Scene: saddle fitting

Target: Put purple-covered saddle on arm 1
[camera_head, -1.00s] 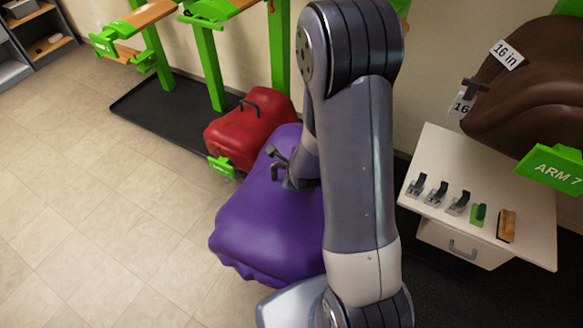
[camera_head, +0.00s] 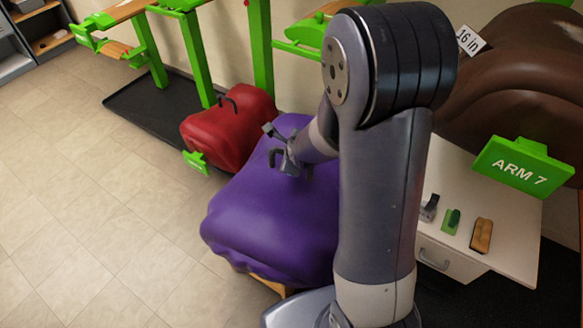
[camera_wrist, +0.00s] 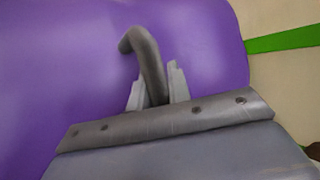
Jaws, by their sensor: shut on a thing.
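The purple-covered saddle (camera_head: 270,220) is in the middle of the head view, left of my arm. Its cover hides the saddle's shape. A dark handle (camera_wrist: 147,62) stands up from the cover in the wrist view. My gripper (camera_head: 287,160) is shut on this handle, with one finger on each side of it in the wrist view (camera_wrist: 155,85). My arm hides the right part of the purple cover. Green saddle arms stand along the wall at upper left; I cannot read which one is arm 1.
A red-covered saddle (camera_head: 228,128) sits just behind and left of the purple one. A white cabinet (camera_head: 500,225) with small items and the ARM 7 sign (camera_head: 523,165) are at right. A brown saddle (camera_head: 525,90) is behind them. The tiled floor (camera_head: 90,220) at left is clear.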

